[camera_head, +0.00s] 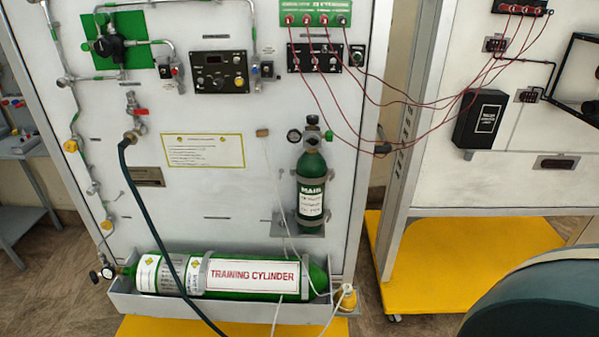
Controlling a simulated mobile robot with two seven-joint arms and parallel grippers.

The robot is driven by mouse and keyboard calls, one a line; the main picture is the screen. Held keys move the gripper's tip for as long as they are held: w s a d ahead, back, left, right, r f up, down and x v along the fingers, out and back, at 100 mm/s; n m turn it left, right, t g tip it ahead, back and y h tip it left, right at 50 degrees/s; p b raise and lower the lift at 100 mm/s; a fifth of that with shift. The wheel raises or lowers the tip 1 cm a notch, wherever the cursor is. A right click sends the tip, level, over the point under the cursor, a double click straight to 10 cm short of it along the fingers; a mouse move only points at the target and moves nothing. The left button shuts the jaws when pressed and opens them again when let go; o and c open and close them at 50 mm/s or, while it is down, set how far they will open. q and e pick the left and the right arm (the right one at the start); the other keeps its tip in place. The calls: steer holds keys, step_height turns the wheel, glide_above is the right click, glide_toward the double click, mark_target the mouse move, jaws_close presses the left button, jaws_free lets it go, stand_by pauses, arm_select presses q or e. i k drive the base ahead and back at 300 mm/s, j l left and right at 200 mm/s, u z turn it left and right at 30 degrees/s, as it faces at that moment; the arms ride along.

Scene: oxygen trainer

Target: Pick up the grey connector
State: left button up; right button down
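No part that is clearly a grey connector can be made out. A dark hose (147,212) hangs from a red-handled valve (134,110) on the white panel at the left and runs down past the bottom edge. The hose's upper end fitting (131,137) looks brassy and sits at the valve. A small brown block (262,133) is at the top of a thin white tube (281,200) in the panel's middle. Neither of my grippers is in view.
A large green training cylinder (254,274) lies in a grey tray (119,296) at the panel's foot. A smaller green cylinder (311,180) stands on a shelf. Red wires (425,104) span to the right panel. A dark rounded shape (545,300) fills the lower right corner.

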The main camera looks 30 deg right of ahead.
mark_target(281, 222)
steer(key=z, duration=0.35)
steer(key=i+j+z, duration=0.1)
steer(key=z, duration=0.25)
steer(key=i+j+z, duration=0.1)
steer(key=z, duration=0.25)
steer(key=i+j+z, duration=0.2)
steer(key=j+z, duration=0.25)
steer(key=j, duration=0.15)
steer(key=i+j+z, duration=0.2)
steer(key=j, duration=0.15)
steer(key=i+j, duration=0.1)
steer(key=j, duration=0.45)
steer(key=i+j+z, duration=0.1)
steer(key=j, duration=0.4)
